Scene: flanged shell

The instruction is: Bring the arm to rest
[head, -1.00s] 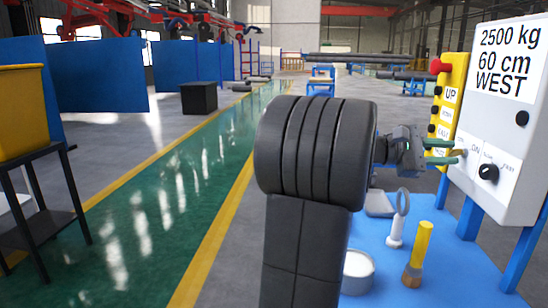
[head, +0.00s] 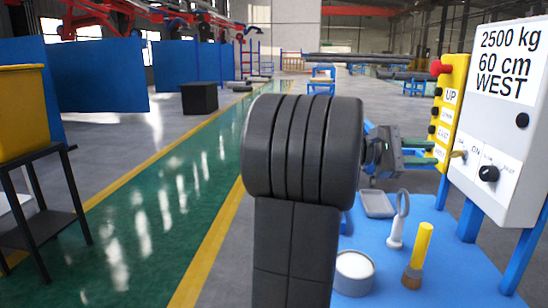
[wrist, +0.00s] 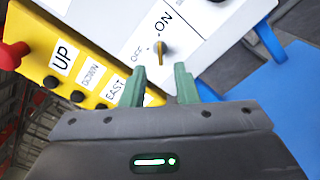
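My gripper (head: 432,153) is open and empty, a little left of the grey-white control box (head: 505,120) in the head view. Its two green fingers are apart in the wrist view (wrist: 160,74). The brass switch key (wrist: 160,51) on the box sits just beyond the gap between the fingertips, apart from them, beside the OFF and ON labels. It also shows in the head view (head: 458,154), just right of the fingertips.
A yellow button panel (head: 450,105) with a red knob (head: 440,67) is close to the fingers. The blue table (head: 450,260) below holds a brush (head: 418,255), a white round tub (head: 354,272), a magnifier-like tool (head: 398,222) and a grey tray (head: 377,204). The green walkway is clear.

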